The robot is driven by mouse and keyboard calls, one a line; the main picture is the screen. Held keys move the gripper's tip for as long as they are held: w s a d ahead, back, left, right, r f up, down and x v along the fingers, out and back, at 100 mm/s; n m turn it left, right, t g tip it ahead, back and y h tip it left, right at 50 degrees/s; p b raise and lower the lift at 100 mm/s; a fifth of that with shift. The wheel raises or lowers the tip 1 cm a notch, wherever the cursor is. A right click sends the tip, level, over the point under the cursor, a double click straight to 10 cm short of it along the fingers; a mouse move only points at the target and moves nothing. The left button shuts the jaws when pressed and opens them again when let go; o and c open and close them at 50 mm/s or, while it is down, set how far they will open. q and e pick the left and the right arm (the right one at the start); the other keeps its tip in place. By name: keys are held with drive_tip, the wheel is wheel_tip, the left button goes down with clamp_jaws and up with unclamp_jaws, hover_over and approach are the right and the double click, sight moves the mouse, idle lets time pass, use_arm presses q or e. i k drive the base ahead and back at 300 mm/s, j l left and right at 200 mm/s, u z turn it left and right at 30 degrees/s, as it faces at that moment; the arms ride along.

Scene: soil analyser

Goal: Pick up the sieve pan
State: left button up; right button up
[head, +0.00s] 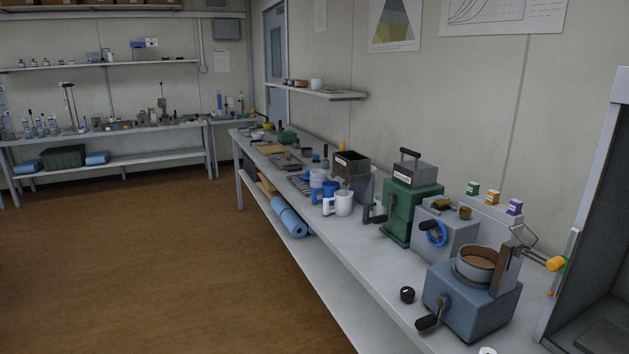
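A round metal pan (478,263) with brown contents sits on top of a blue-grey cranked machine (472,303) at the right of the head view. It looks like the sieve pan, but I cannot be sure at this size. Neither of my grippers shows in the head view.
The long bench (350,262) runs along the right wall. Behind the pan stand a grey machine with a blue wheel (437,233) and a green machine (411,205). A black ball (407,294) lies near the front edge. A framed cabinet (590,250) bounds the right. The brown floor (160,270) is clear.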

sight(477, 262)
drive_tip(key=i+j+z, duration=0.1)
drive_tip(key=z, duration=0.35)
drive_tip(key=i+j+z, duration=0.15)
drive_tip(key=z, duration=0.25)
drive_tip(key=i+j+z, duration=0.1)
drive_tip(key=z, duration=0.35)
drive_tip(key=j+z, duration=0.25)
drive_tip(key=z, duration=0.2)
drive_tip(key=i, duration=0.05)
